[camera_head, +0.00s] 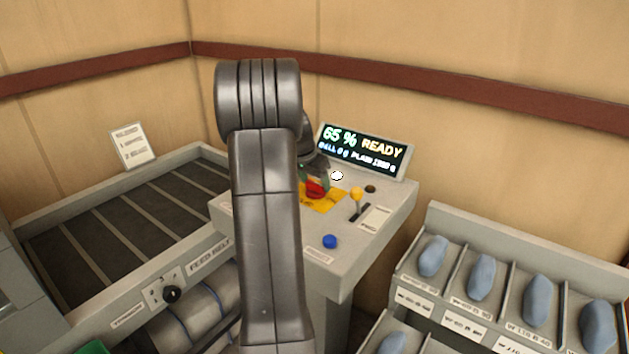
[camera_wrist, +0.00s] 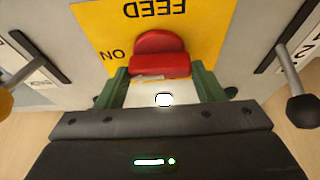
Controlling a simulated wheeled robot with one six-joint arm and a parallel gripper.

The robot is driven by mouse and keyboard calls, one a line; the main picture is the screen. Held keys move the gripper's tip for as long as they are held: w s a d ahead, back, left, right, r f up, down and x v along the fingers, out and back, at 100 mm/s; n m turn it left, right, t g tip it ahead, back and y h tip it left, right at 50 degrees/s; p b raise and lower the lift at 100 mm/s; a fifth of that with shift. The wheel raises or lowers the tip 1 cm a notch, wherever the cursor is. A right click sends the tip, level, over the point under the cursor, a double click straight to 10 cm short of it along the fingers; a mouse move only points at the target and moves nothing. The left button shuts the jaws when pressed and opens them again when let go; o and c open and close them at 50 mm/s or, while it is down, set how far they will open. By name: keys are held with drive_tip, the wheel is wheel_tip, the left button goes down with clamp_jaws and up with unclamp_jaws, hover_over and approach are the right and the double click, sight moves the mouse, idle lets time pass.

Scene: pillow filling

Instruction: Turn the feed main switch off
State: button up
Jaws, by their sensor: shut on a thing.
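The feed main switch is a red rotary handle (camera_wrist: 160,62) on a yellow plate (camera_wrist: 205,22). The plate reads FEED, upside down in the wrist view, with ON beside the handle at the left. My gripper (camera_wrist: 162,78) has its green fingers on both sides of the red handle and is shut on it. In the head view the red handle (camera_head: 315,189) shows on the yellow plate (camera_head: 322,204) of the grey console, with my gripper (camera_head: 314,178) over it, partly hidden by my arm. The OFF mark is not visible.
A yellow-knobbed lever (camera_head: 356,195) and a blue button (camera_head: 330,241) are close by on the console. A display (camera_head: 365,150) reads 65 % READY. A slatted feed belt (camera_head: 110,215) lies left, a rack of blue pillow-like pieces (camera_head: 480,277) right.

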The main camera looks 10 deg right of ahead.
drive_tip(key=n, duration=0.2)
drive_tip(key=n+t+y, duration=0.1)
drive_tip(key=n, duration=0.1)
drive_tip(key=shift+s+d+n+y, duration=0.1)
drive_tip(key=shift+d+n+y, duration=0.05)
drive_tip(key=shift+n+y, duration=0.2)
drive_tip(key=n+y, duration=0.1)
drive_tip(key=n, duration=0.3)
drive_tip(key=shift+d+n+y+p, duration=0.1)
drive_tip(key=shift+n+y+p, duration=0.15)
drive_tip(key=shift+y+p, duration=0.15)
drive_tip(key=n, duration=0.2)
drive_tip(key=n+y, duration=0.1)
drive_tip(key=n, duration=0.1)
drive_tip(key=shift+d+n+y+b, duration=0.15)
drive_tip(key=shift+n+y+b, duration=0.15)
drive_tip(key=shift+b, duration=0.1)
drive_tip(key=shift+n+g+y+b, duration=0.3)
drive_tip(key=shift+n+g+y, duration=0.3)
drive_tip(key=shift+n, duration=1.5)
drive_tip(key=o, duration=1)
